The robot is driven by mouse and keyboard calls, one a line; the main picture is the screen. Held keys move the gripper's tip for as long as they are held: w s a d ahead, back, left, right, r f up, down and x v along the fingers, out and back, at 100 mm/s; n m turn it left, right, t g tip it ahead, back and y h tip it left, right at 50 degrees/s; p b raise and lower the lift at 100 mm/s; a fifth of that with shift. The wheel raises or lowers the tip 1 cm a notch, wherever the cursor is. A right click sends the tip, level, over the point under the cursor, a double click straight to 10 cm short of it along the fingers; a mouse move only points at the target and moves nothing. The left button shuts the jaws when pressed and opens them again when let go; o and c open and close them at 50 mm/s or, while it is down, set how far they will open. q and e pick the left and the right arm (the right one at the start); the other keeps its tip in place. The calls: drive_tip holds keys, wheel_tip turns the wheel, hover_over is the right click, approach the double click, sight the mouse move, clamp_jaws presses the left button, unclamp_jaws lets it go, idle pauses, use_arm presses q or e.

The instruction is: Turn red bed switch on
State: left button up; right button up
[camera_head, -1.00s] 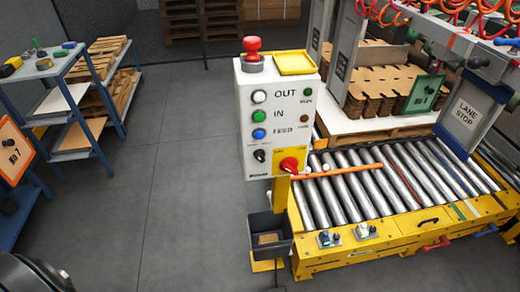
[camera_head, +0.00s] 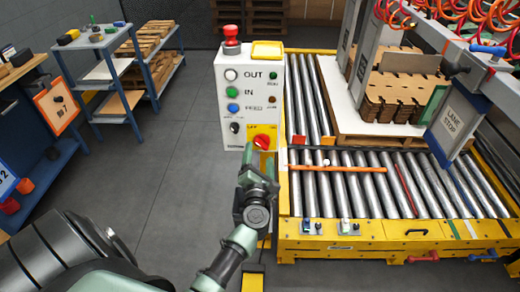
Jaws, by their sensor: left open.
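A red rotary switch (camera_head: 262,141) sits on a yellow plate at the lower right of the white control panel (camera_head: 232,118). My right gripper is not in view.
A red mushroom button (camera_head: 231,38) and a yellow tray (camera_head: 267,50) top the panel. A roller conveyor (camera_head: 370,185) with a yellow frame stands at right. Open floor (camera_head: 140,190) lies left, with shelves (camera_head: 125,80) beyond.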

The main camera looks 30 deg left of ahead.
sight(262, 144)
use_arm(q)
drive_tip(key=shift+x, duration=1.1)
drive_tip(key=shift+w, duration=0.3)
drive_tip(key=c, duration=1.4)
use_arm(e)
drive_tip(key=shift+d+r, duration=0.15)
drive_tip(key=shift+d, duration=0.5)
